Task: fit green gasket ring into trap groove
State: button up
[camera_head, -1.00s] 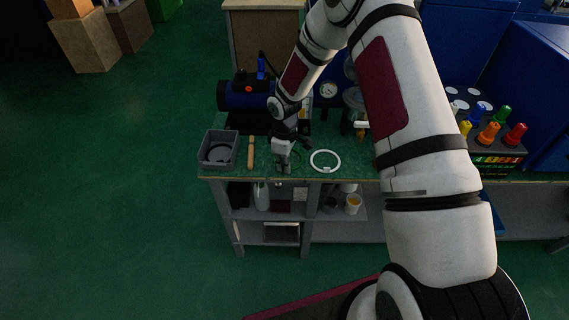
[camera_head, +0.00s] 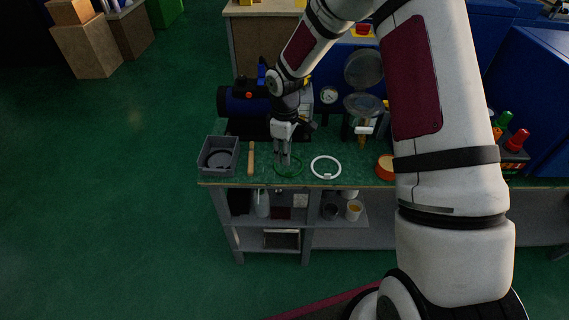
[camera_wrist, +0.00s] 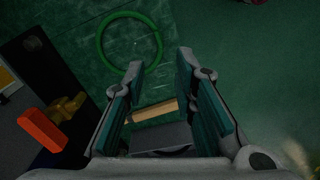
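The green gasket ring (camera_head: 288,177) lies flat on the green bench top near the front edge. It also shows at the upper left of the wrist view (camera_wrist: 103,50). My gripper (camera_head: 284,161) points down over the ring, fingers parted and nothing between them. In the wrist view my gripper (camera_wrist: 160,66) has one fingertip near the ring's rim; whether they touch I cannot tell. A round open-lidded vessel, seemingly the trap (camera_head: 363,104), stands farther back to the right, its clear lid (camera_head: 363,69) tilted up. Its groove is too small to make out.
A white ring (camera_head: 314,168) lies right of the green one. A wooden rod (camera_head: 251,160) and a grey tray (camera_head: 230,170) lie to the left. A blue-black pump (camera_head: 243,101) stands behind. An orange cup (camera_head: 385,170) sits at right, close to my arm in the picture.

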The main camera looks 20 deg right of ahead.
jog(key=s+d+r+m+t+h, duration=0.15)
jog(key=s+r, duration=0.25)
jog(key=r, duration=0.4)
jog(key=s+r+m, duration=0.2)
jog(key=s+r, duration=0.2)
jog(key=r, duration=0.4)
jog(key=s+d+r+m+t, duration=0.1)
jog(key=s+r, duration=0.3)
jog(key=r, duration=0.4)
jog(key=s+r+m+t, duration=0.1)
jog(key=s+r+m, duration=0.2)
jog(key=s, duration=0.6)
jog(key=s+r+m+t+y, duration=0.1)
jog(key=s+r+m, duration=0.2)
jog(key=s, duration=0.6)
jog(key=shift+s+a+r, duration=0.15)
jog(key=shift+a+r, duration=0.2)
jog(key=shift+r, duration=0.25)
jog(key=shift+t+y, duration=0.25)
